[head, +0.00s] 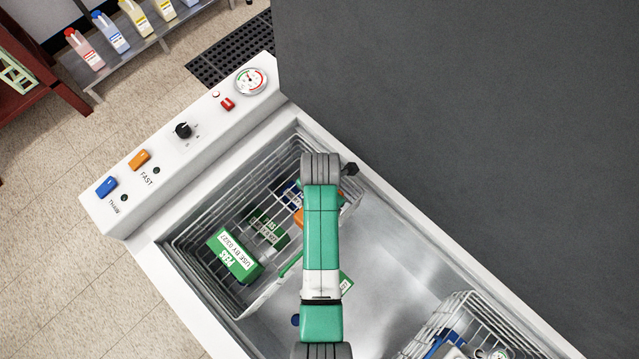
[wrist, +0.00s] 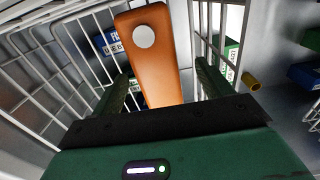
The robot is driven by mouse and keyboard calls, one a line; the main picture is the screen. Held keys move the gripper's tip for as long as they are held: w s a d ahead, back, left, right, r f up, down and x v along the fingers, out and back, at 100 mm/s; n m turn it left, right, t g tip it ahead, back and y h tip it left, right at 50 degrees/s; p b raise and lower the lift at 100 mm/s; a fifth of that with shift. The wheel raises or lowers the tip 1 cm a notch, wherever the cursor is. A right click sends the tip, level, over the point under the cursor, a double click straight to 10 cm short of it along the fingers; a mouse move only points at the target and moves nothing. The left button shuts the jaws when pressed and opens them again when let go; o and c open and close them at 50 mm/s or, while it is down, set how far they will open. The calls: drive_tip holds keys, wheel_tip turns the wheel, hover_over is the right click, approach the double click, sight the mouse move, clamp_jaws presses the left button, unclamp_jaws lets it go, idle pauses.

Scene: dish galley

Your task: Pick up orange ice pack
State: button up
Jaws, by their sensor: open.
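The orange ice pack (wrist: 160,60) has a pale round spot near its top and stands in a wire basket in the wrist view. In the head view only a small orange patch of it (head: 299,217) shows beside my arm, which hides the rest. My gripper (wrist: 163,85) is open, with one dark green finger at each side of the pack's lower part in the wrist view. I cannot tell whether the fingers touch the pack. In the head view the fingers are hidden under my arm.
The wire basket (head: 190,257) hangs in the freezer's left part and also holds green boxes (head: 234,255) and a blue-labelled pack. Its wires run close to my fingers. Another basket (head: 477,303) stands at lower right.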

drive_tip(key=f, duration=0.1)
drive_tip(key=f+b, duration=0.1)
drive_tip(key=f, duration=0.1)
drive_tip(key=f+b, duration=0.1)
drive_tip(key=shift+w+a+f, duration=0.2)
drive_tip(key=shift+w+f, duration=0.1)
drive_tip(key=shift+f, duration=0.6)
drive_tip(key=shift+r, duration=0.1)
drive_tip(key=c, duration=1.3)
drive_tip(key=shift+c, duration=0.2)
drive_tip(key=shift+r, duration=0.1)
drive_tip(key=shift+r, duration=0.35)
drive_tip(key=shift+s+a+r+p, duration=0.15)
drive_tip(key=shift+r+p, duration=0.15)
drive_tip(key=shift+p, duration=0.15)
drive_tip(key=s+a+p, duration=0.1)
drive_tip(key=s+a+r, duration=0.1)
drive_tip(key=s, duration=0.1)
drive_tip(key=shift+a+p, duration=0.35)
drive_tip(key=shift+a, duration=0.05)
wheel_tip(320, 180, up, 12)
drive_tip(key=p, duration=0.3)
drive_tip(key=shift+w+d+r, duration=0.15)
drive_tip(key=shift+w+r, duration=0.1)
